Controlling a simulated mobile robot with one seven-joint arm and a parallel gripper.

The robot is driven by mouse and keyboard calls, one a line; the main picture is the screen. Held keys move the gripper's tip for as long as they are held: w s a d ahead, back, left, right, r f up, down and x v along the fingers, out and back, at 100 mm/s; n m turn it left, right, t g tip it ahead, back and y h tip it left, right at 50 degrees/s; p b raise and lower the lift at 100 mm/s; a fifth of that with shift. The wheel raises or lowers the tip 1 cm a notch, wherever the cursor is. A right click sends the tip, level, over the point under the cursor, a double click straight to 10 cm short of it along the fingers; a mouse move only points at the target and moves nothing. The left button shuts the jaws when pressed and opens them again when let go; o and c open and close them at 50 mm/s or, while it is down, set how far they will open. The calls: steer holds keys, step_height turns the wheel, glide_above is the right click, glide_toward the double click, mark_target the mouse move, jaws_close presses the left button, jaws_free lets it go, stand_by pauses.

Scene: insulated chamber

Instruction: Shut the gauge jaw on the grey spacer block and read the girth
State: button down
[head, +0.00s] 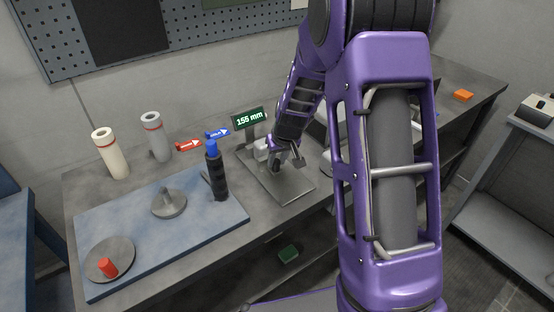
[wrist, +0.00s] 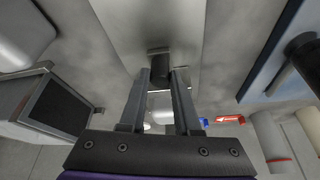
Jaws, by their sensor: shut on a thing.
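The gauge has a flat grey base plate (head: 285,186) on the bench, with a dark display (head: 249,118) behind it reading "155 mm" in light figures. My gripper (head: 277,164) is down over the plate. In the wrist view its two fingers (wrist: 161,76) are shut on a dark knob (wrist: 160,68), which seems to be part of the gauge's sliding jaw. A small pale block (head: 261,148) shows beside my gripper; I cannot tell whether it is the grey spacer block or a gauge part. My arm and gripper hide much of the gauge.
A blue mat (head: 120,235) left of the gauge carries a black blue-topped bottle-like tool (head: 216,172), a grey stemmed disc (head: 168,203) and a grey disc (head: 121,252) with a red peg. Cream (head: 110,155) and grey (head: 156,138) cylinders stand behind.

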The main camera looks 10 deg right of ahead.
steer(key=shift+s+d+f+b, duration=0.1)
steer(key=shift+s+d+b, duration=0.15)
steer(key=shift+s+b, duration=0.25)
steer(key=shift+s+d+b, duration=0.25)
steer(key=shift+s+b, duration=0.1)
steer(key=shift+s, duration=0.25)
steer(key=shift+s+d, duration=0.15)
steer(key=shift+s, duration=0.3)
steer(key=c, duration=0.6)
jaws_free()
steer(key=shift+s, duration=0.15)
steer(key=shift+c, duration=0.2)
steer(key=shift+r, duration=0.2)
